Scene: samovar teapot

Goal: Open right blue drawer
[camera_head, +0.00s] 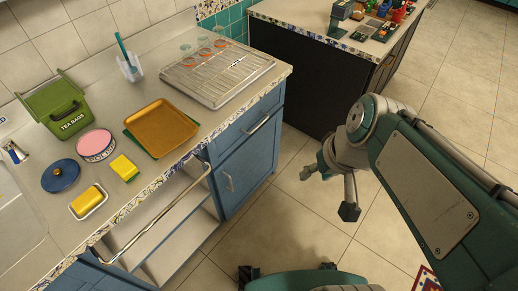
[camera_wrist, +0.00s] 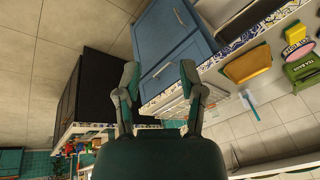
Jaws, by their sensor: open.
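The right blue drawer (camera_head: 248,127) is shut, just below the countertop at the right end of the blue cabinet, with a long metal handle (camera_head: 259,124). A blue door (camera_head: 244,172) with a small handle is under it. My gripper (camera_head: 329,192) hangs over the floor to the right of the drawer, apart from it. In the wrist view, turned nearly upside down, the two fingers of my gripper (camera_wrist: 160,76) are spread and empty. The drawer handle (camera_wrist: 163,70) shows between and beyond them. Nothing touches the handle.
The countertop (camera_head: 150,78) holds a drying rack (camera_head: 217,74), an orange tray (camera_head: 161,127), a green tea bag box (camera_head: 58,105) and smaller items. An open shelf bay with a metal rail (camera_head: 150,221) is left of the drawer. A black cabinet (camera_head: 310,77) stands behind; floor between is clear.

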